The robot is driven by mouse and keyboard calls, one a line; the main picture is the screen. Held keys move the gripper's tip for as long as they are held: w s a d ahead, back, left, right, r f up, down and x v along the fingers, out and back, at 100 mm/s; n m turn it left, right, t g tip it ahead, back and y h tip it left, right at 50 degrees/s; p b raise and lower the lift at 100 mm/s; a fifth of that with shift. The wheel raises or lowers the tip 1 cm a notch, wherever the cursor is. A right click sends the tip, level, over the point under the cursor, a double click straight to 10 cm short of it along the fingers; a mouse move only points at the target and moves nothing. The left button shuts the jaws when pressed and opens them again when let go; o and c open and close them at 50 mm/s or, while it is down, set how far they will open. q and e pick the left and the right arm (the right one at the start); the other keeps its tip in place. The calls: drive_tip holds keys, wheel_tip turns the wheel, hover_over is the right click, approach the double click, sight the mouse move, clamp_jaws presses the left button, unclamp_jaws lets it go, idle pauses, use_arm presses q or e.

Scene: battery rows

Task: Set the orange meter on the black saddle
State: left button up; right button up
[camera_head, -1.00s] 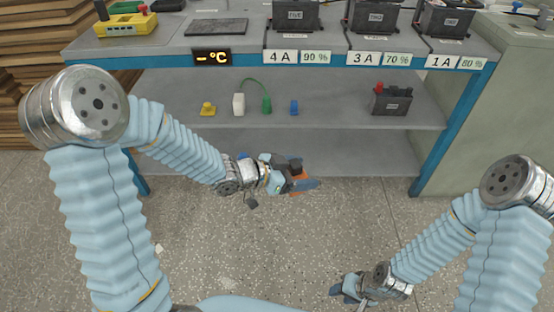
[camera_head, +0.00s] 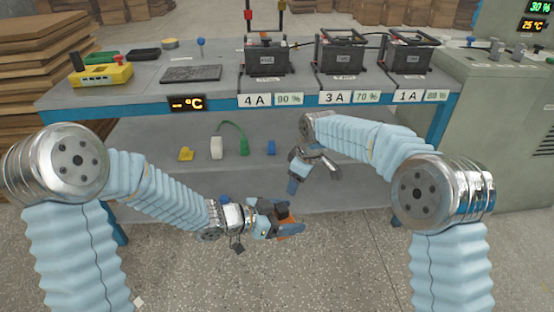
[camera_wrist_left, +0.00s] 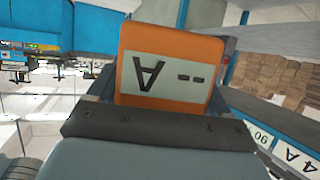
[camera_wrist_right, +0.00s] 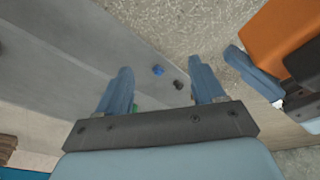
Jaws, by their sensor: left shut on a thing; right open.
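The orange meter (camera_head: 286,232) is held in my left gripper (camera_head: 290,220), in front of the bench and below its top. In the left wrist view the meter (camera_wrist_left: 205,50) shows a pale face with an "A" and two dashes, upside down. My right gripper (camera_head: 314,180) is open and empty in front of the lower shelf, a little above and right of the meter. The right wrist view shows its two fingers (camera_wrist_right: 162,88) apart, with the orange meter (camera_wrist_right: 280,38) at upper right. I cannot tell which dark part is the black saddle.
Black batteries (camera_head: 340,55) stand on the bench top behind labels 4A, 3A and 1A. A dark ribbed mat (camera_head: 191,74) and a yellow device (camera_head: 101,76) lie further left. Small coloured parts (camera_head: 216,148) sit on the lower shelf. A grey-green cabinet (camera_head: 500,130) stands at right.

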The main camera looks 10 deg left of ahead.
drive_tip(key=s+a+r+n+g, duration=0.1)
drive_tip(key=s+a+r+n, duration=0.2)
drive_tip(key=s+r+n, duration=0.45)
wheel_tip(320, 180, up, 9)
drive_tip(key=n+g+h, duration=0.1)
drive_tip(key=n+h, duration=0.1)
drive_tip(key=n, duration=0.2)
hover_over(277, 205)
wheel_tip(277, 205, down, 12)
drive_tip(key=shift+s, duration=0.1)
use_arm(q)
drive_tip(key=shift+d, duration=0.1)
use_arm(e)
drive_tip(key=c, duration=1.2)
use_arm(q)
drive_tip(key=o, duration=1.1)
drive_tip(key=shift+s, duration=0.1)
use_arm(e)
drive_tip(key=shift+c, duration=0.3)
